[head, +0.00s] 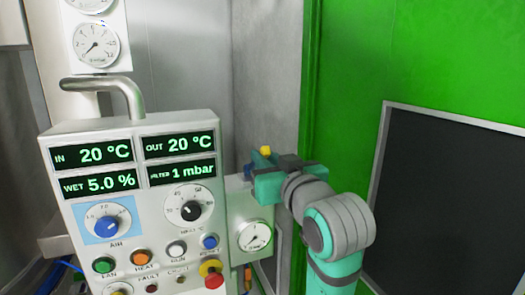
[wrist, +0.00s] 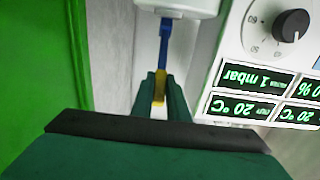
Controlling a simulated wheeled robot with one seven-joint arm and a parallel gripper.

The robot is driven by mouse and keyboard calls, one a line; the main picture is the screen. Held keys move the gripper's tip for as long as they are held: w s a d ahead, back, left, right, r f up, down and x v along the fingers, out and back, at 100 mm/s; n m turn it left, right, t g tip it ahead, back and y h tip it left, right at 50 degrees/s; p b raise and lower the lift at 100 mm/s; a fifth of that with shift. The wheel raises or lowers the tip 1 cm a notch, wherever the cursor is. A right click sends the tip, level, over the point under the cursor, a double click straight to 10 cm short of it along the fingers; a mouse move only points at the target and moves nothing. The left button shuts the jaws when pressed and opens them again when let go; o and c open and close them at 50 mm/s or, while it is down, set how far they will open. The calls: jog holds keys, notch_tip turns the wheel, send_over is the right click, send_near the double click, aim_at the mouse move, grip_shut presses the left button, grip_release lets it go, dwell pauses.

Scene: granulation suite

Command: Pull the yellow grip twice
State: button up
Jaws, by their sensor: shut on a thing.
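The yellow grip (wrist: 159,88) shows in the wrist view between the fingers of my gripper (wrist: 160,92), at the end of a blue rod (wrist: 165,40). The rod runs up to a white housing at the top of that view. My gripper is shut on the grip. In the head view a small yellow piece of the grip (head: 265,150) shows just above my gripper (head: 262,172), beside the right side of the control panel. The rest of the grip is hidden there by my gripper.
The control panel (head: 130,210) with displays, knobs and coloured buttons stands close on the left. A pressure gauge (head: 254,236) sits below my gripper. A green wall (head: 345,90) with a dark framed window (head: 450,200) is on the right.

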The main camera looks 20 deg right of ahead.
jog(key=shift+s+f, duration=0.15)
jog(key=shift+f, duration=0.15)
jog(key=shift+o, duration=0.2)
jog(key=shift+s+f, duration=0.3)
jog(key=shift+f, duration=0.3)
jog(key=shift+s+f, duration=0.3)
jog(key=shift+f, duration=0.3)
jog(key=shift+c, duration=0.2)
jog(key=o, duration=1.2)
jog(key=shift+s+r, duration=0.1)
jog(key=s, duration=0.8)
jog(key=shift+s+d, duration=0.15)
jog(key=shift+s, duration=0.25)
